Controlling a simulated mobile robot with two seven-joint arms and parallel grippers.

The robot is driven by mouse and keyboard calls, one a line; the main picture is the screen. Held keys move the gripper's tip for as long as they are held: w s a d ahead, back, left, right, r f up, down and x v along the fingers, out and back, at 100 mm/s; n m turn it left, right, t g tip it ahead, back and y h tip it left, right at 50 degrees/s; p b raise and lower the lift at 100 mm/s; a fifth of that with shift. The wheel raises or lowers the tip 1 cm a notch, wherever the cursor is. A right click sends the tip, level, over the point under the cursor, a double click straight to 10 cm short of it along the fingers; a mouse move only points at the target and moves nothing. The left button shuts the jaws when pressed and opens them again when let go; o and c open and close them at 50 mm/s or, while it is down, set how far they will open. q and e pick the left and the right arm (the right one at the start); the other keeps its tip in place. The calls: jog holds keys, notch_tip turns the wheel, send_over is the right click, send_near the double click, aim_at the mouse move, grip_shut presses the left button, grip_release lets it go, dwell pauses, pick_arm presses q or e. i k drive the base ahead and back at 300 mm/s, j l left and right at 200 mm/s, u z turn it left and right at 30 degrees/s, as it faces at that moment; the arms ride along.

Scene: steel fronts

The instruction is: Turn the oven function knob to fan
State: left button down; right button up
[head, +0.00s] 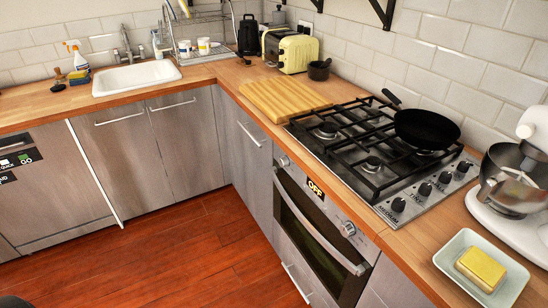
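The oven (312,238) is built into the counter front below the hob, with its door shut. Its steel control panel has a round knob (284,160) at the far end and another knob (348,228) at the near end. Between them is a small dark display (315,189) that appears to read OFF. The knob markings are too small to read, so I cannot tell which knob sets the function or where it points. Neither of my grippers is in view, and nothing touches the knobs.
The oven door has a long handle (318,232). Above it are a gas hob (350,150) with a black pan (427,129) and a row of hob knobs (425,189). A butter dish (451,265) and a mixer (515,185) stand at right. The wooden floor (190,255) before the oven is clear.

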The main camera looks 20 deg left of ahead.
aim_at(283, 162)
jog(key=i+j+z, duration=0.15)
jog(key=j, duration=0.75)
jog(key=i+j+z, duration=0.15)
jog(key=i+j, duration=0.2)
jog(key=j, duration=0.65)
jog(key=i+j+z, duration=0.15)
jog(key=j, duration=0.8)
jog(key=i+j+z, duration=0.15)
jog(key=j, duration=0.85)
jog(key=j+z, duration=0.15)
jog(key=j, duration=0.85)
jog(key=i, duration=0.05)
